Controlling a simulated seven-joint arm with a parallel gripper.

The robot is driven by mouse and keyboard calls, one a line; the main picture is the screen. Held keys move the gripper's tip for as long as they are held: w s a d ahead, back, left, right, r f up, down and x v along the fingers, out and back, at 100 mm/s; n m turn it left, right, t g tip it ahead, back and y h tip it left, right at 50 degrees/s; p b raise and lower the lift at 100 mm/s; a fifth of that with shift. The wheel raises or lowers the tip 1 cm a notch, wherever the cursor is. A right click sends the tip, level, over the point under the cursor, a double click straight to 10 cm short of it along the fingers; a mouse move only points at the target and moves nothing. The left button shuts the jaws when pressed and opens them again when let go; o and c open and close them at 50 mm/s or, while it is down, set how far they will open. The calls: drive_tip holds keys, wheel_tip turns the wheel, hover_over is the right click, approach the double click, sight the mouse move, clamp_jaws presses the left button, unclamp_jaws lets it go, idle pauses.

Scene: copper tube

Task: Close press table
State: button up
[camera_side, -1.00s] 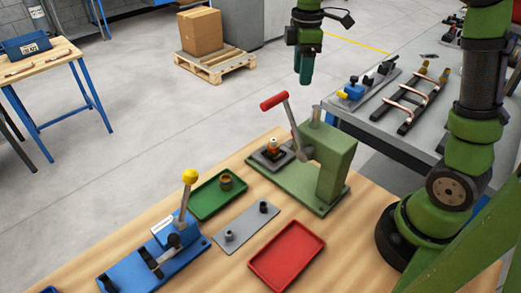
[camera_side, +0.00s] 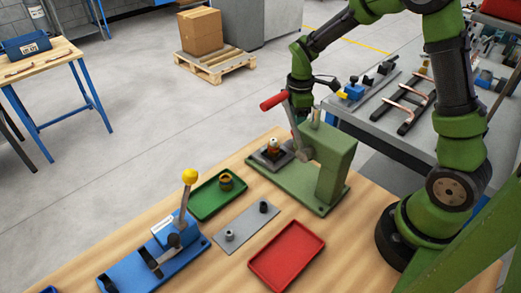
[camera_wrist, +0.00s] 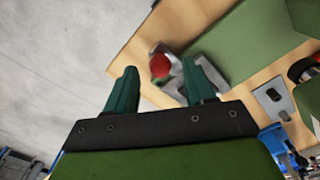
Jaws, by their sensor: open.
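The green press (camera_side: 330,165) stands on the wooden bench with its lever raised and the red handle (camera_side: 273,101) pointing up and to the left. Its grey press table (camera_side: 262,162) sticks out at the base, with a small part (camera_side: 273,146) standing on it. My gripper is behind the lever in the side view, its fingers largely hidden. In the wrist view my gripper (camera_wrist: 159,66) is open, with two dark green fingers apart. The round red handle end (camera_wrist: 160,66) appears between the fingertips; contact cannot be told. The grey press table (camera_wrist: 168,88) shows partly below it.
A green tray (camera_side: 205,203) with a ring-shaped part, a grey plate (camera_side: 247,228) with posts, a red tray (camera_side: 287,255) and a blue lever fixture (camera_side: 165,255) occupy the bench. A grey side table (camera_side: 375,125) stands behind. Open floor lies to the left.

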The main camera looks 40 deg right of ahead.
drive_tip(key=shift+f, duration=0.45)
drive_tip(key=shift+c, duration=0.2)
clamp_jaws()
